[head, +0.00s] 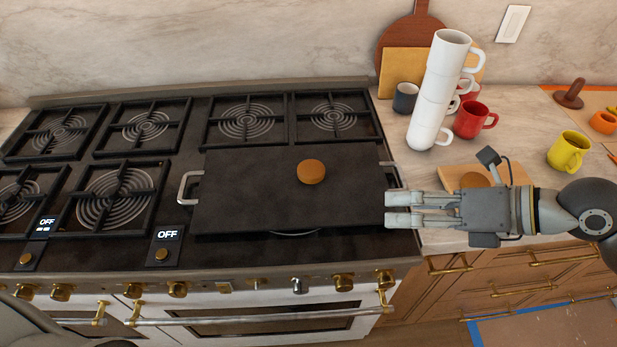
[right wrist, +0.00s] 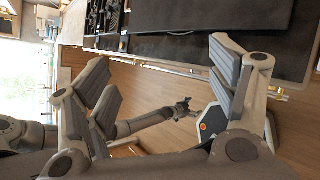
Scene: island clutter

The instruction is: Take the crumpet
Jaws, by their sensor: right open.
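The crumpet (head: 311,171) is a round orange-brown disc lying on the black griddle plate (head: 250,205) on the stove. My right gripper (head: 392,208) is open and empty at the plate's right edge, to the right of and nearer than the crumpet, not touching it. Its spread fingers also show in the right wrist view (right wrist: 162,65), where the crumpet is not seen. My left gripper (right wrist: 182,108) appears small in the right wrist view, and its jaws are too small to read. It is not seen in the head view.
A tall stack of white mugs (head: 436,95) stands right of the stove, beside a red mug (head: 471,121) and a dark cup (head: 405,97). A wooden board (head: 455,177) with a brown round item lies behind my right gripper. A yellow mug (head: 568,151) stands farther right.

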